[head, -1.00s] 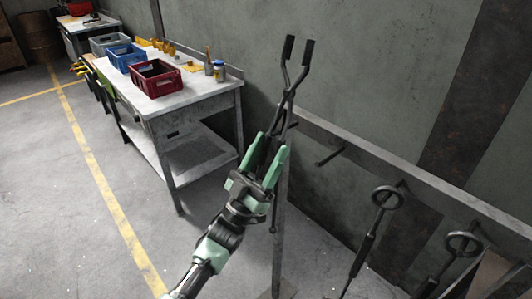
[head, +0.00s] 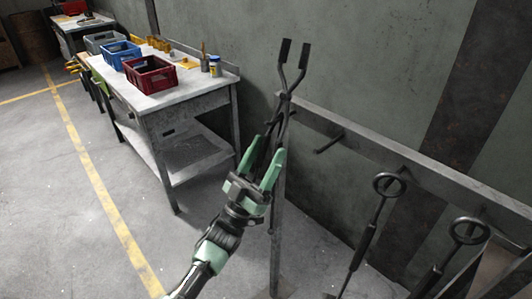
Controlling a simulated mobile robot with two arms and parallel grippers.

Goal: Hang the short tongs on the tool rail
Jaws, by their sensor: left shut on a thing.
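The short tongs (head: 287,92) are dark metal, held upright with their two flat-ended arms pointing up. My left gripper (head: 264,160), with green fingers, is shut on the lower part of the tongs, which its fingers partly hide. The tool rail (head: 375,152) is a grey bar running along the wall from behind the tongs to the lower right. A bare peg (head: 330,143) sticks out of it just right of the tongs. The tongs overlap the rail's left end in the picture; I cannot tell whether they touch it. My right gripper is out of view.
Two ring-handled tools (head: 372,225) (head: 452,250) hang on the rail at right. A rail post (head: 276,245) stands below the gripper. A workbench (head: 190,95) with red (head: 151,76) and blue (head: 119,55) crates stands at left. The floor in front is clear.

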